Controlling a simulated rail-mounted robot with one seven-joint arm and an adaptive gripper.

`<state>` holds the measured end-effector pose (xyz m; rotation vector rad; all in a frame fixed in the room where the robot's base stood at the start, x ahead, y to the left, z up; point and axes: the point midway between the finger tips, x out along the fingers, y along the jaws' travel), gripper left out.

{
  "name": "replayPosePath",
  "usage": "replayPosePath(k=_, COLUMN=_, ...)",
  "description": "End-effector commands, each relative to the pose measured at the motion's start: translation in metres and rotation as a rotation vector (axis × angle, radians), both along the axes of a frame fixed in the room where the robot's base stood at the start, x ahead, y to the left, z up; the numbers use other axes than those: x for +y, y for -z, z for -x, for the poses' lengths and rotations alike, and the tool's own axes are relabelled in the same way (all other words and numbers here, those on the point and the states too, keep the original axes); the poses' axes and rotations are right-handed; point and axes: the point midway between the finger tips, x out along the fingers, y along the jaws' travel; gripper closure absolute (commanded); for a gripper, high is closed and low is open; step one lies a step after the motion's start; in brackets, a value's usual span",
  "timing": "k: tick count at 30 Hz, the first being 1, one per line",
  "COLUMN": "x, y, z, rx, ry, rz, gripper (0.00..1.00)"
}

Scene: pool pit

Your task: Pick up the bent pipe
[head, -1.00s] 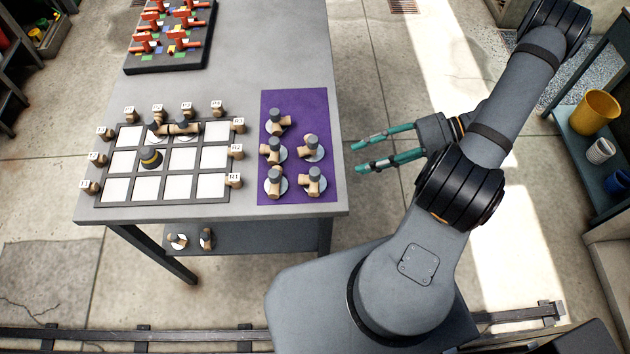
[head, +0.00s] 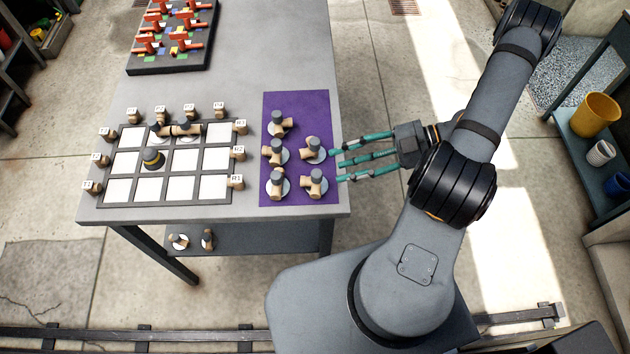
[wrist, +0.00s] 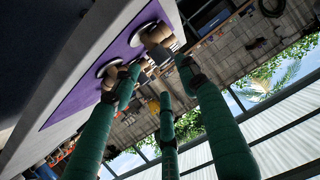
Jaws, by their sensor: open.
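Several short brown pipe pieces with dark grey ends stand on white discs on the purple mat (head: 300,103). At least some look bent, such as the rear one (head: 281,121); which one is the task's bent pipe I cannot tell. My gripper (head: 338,165) is open and empty, its three green fingers pointing left at the mat's right edge. The fingertips are close to the two right-hand pieces, the upper (head: 313,147) and the lower (head: 315,182); contact cannot be made out. In the wrist view, pipe pieces (wrist: 157,35) show beyond the spread fingers.
A gridded board (head: 126,159) with labelled brown blocks, a lying pipe piece (head: 183,130) and a dark piece with a yellow band (head: 152,158) is left of the mat. A black tray (head: 168,62) of red parts stands behind. A low shelf (head: 262,238) holds two more pieces.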

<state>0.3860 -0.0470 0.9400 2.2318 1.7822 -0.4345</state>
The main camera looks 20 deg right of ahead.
Motion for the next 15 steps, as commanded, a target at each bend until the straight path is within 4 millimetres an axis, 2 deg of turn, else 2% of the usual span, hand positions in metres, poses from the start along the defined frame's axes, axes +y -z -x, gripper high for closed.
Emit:
replayPosePath(k=9, x=0.036, y=0.017, z=0.001, rx=0.002, ry=-0.002, rz=-0.004, gripper=0.57)
replayPosePath(k=15, x=0.048, y=0.024, z=-0.003, rx=-0.001, ry=0.001, rz=0.001, gripper=0.57)
